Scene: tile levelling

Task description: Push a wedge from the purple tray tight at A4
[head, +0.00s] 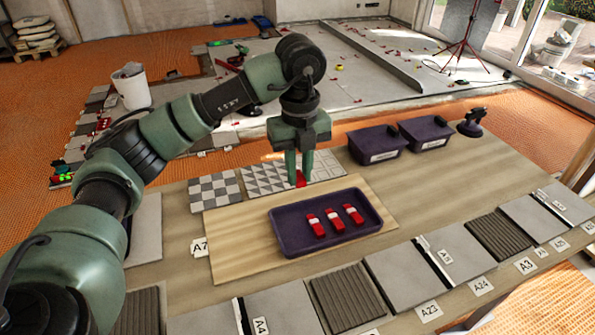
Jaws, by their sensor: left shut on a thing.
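The purple tray (285,244) sits on a wooden board in the middle of the table, with three red wedges (333,220) lying side by side in it. My left gripper (300,180) is just beyond the tray's back edge, pointing down, shut on a red wedge (301,183) that shows only in part between the fingertips. The label A4 (262,326) is at the bottom edge of the picture, beside a dark joint (240,317) between grey tiles. The lower part of that joint is cut off by the frame. My right gripper is out of view.
Two dark purple bins (377,144) stand at the back right, with a black tool (471,122) beside them. Patterned tile samples (216,189) lie behind the board (229,254). Grey and ribbed tiles (346,296) with labels line the front edge. My left arm covers the left side.

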